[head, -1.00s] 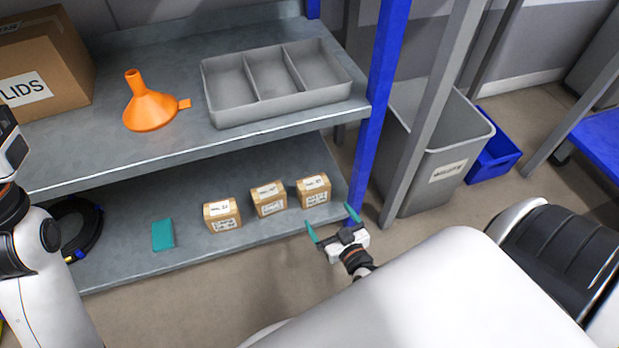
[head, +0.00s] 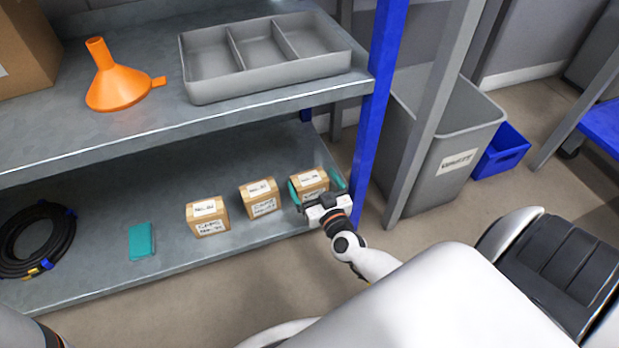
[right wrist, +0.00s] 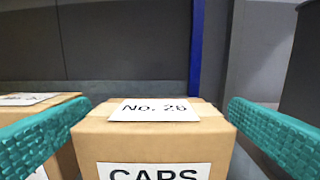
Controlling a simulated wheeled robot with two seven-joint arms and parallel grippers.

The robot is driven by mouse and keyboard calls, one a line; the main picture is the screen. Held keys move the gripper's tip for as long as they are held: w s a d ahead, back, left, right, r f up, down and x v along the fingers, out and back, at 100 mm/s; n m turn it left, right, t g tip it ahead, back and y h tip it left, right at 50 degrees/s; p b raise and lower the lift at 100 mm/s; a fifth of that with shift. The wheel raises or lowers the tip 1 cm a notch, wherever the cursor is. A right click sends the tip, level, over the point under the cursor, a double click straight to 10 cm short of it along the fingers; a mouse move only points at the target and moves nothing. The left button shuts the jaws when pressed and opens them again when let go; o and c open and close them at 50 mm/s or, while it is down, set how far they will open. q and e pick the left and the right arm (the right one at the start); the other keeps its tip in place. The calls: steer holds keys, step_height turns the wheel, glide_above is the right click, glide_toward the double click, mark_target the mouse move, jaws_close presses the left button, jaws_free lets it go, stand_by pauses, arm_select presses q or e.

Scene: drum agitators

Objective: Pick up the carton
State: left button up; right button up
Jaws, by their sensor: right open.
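Three small brown cartons with white labels stand in a row on the lower shelf: a left one (head: 208,218), a middle one (head: 259,199) and a right one (head: 310,180). My right gripper (head: 317,187) is open at the right carton, with one teal finger on each side of its front part. In the right wrist view this carton (right wrist: 155,135) sits between the spread fingers; its labels read "No. 26" and "CAPS". A gap shows beside the right finger; contact at the left finger is unclear. My left gripper is out of view.
The upper shelf (head: 150,128) holds an orange funnel (head: 115,85) and a grey divided tray (head: 265,86) above the cartons. A blue post (head: 378,110) stands close right of my gripper. A teal block (head: 142,240) and a coiled black hose (head: 62,243) lie at left.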

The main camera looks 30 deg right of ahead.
mark_target(307, 173)
steer(key=w+b, duration=0.1)
steer(key=w, duration=0.2)
steer(key=shift+w+d+f+b, duration=0.15)
steer(key=shift+w+b, duration=0.2)
steer(key=shift+b, duration=0.05)
steer(key=shift+w, duration=0.15)
steer(key=c, duration=1)
steer(key=shift+r, duration=0.2)
